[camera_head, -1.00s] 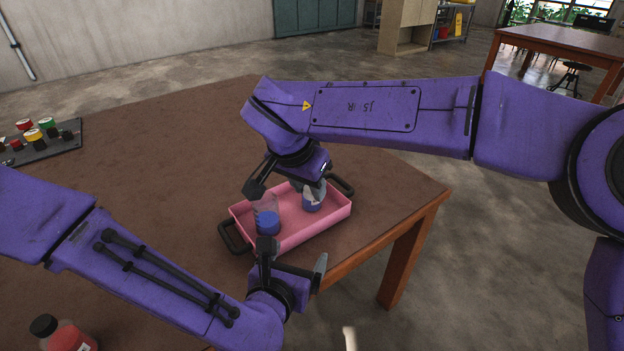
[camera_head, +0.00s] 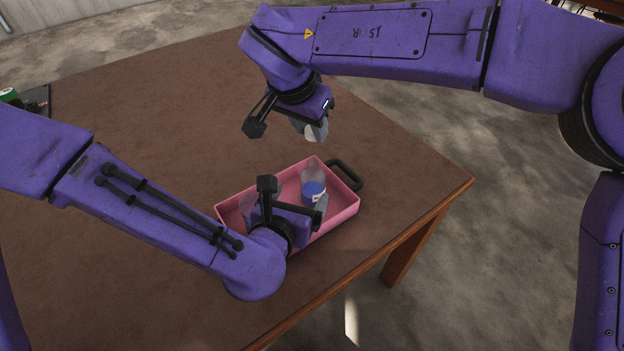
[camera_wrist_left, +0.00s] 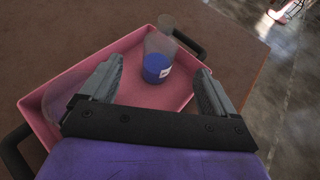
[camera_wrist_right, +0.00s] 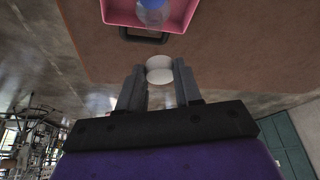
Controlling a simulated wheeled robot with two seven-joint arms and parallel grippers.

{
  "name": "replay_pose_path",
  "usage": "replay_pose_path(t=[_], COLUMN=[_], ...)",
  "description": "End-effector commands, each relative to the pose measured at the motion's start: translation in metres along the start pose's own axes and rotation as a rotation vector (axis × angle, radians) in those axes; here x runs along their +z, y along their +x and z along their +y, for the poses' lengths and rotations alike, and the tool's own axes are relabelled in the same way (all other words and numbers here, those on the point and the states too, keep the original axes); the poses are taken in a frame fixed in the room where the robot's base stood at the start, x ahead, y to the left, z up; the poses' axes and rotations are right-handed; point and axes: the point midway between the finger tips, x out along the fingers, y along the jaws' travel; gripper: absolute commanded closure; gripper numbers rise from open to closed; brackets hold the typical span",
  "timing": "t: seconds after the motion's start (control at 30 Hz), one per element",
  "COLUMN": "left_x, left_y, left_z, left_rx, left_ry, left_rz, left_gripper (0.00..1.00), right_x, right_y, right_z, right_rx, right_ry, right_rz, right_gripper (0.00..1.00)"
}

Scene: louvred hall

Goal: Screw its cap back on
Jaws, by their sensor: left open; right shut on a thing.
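A clear bottle with blue contents and a white label (camera_head: 313,190) stands uncapped in the pink tray (camera_head: 345,211); it also shows in the left wrist view (camera_wrist_left: 157,66). My right gripper (camera_head: 290,130) is shut on a white cap (camera_head: 313,132), held above and behind the tray; the cap also shows between its fingers in the right wrist view (camera_wrist_right: 159,70). My left gripper (camera_head: 293,196) is open over the tray, with the bottle beyond and between its fingers in the left wrist view. A second clear container (camera_wrist_left: 62,98) in the tray is mostly hidden by my left gripper.
The pink tray has black handles (camera_head: 347,174) and sits near the table edge on the brown table (camera_head: 150,120). A dark rack with a green cap (camera_head: 25,100) is at the far left. The table left of the tray is clear.

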Motion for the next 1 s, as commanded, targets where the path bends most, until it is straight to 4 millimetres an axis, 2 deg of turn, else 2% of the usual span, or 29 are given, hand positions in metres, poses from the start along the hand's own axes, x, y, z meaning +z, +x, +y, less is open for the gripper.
replay_pose_path(t=[0.27, 0.37, 0.8, 1.0], left_x=[0.000, 0.000, 0.000, 0.000], left_y=[0.001, 0.008, 0.090, 0.114], left_z=[0.000, 0.000, 0.001, 0.001], left_rx=[-0.001, 0.001, 0.003, 0.002], left_ry=[0.000, -0.001, 0.000, -0.001], left_rz=[0.000, 0.001, 0.000, 0.000], left_gripper=[0.11, 0.11, 0.11, 0.11], right_x=[0.000, 0.000, 0.001, 0.001], right_y=[0.000, 0.000, 0.000, 0.000], right_z=[0.000, 0.000, -0.001, -0.001], right_rx=[0.000, 0.000, -0.001, -0.001], right_ry=[0.001, 0.000, -0.002, -0.002], right_rz=[0.000, 0.000, 0.000, 0.000], right_gripper=[0.98, 0.98, 0.98, 0.98])
